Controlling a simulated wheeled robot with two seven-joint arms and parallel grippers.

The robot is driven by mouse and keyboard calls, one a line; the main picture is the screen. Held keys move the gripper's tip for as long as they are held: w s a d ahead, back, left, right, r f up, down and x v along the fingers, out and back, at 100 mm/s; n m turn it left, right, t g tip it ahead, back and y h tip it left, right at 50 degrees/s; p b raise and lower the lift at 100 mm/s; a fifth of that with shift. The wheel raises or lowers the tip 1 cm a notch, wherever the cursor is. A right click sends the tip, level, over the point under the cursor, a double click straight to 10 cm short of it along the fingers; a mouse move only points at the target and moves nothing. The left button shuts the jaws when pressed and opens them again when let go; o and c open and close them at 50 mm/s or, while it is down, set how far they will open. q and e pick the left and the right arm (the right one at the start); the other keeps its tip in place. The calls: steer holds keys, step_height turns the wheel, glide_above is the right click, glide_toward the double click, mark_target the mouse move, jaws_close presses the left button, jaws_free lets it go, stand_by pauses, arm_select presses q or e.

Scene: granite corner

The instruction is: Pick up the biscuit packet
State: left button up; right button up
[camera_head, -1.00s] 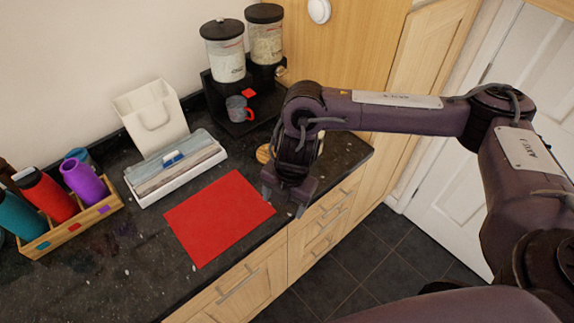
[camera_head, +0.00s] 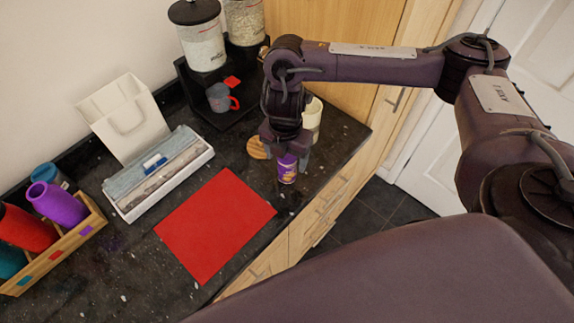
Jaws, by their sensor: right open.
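The biscuit packet appears to be a small upright purple cylinder with a yellowish mark (camera_head: 287,172), standing on the dark counter to the right of the red mat. Its top is hidden by my right gripper (camera_head: 289,160). The gripper points down over the packet, with its open fingers on either side of it. I cannot tell whether a finger touches it. My left gripper is not in view.
A cream container (camera_head: 313,117) and a round wooden piece (camera_head: 257,148) stand close behind the gripper. The red mat (camera_head: 215,224) lies flat and bare. A white tray (camera_head: 165,188), a bottle crate (camera_head: 75,241) and a dispenser stand (camera_head: 200,101) are farther left and back.

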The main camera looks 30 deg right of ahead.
steer(key=f, duration=0.4)
steer(key=shift+w+d+b, duration=0.3)
steer(key=shift+w, duration=0.05)
steer(key=c, duration=1.1)
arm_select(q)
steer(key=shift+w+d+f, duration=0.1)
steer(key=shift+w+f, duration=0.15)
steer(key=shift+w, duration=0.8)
arm_select(e)
steer(key=shift+c, duration=0.2)
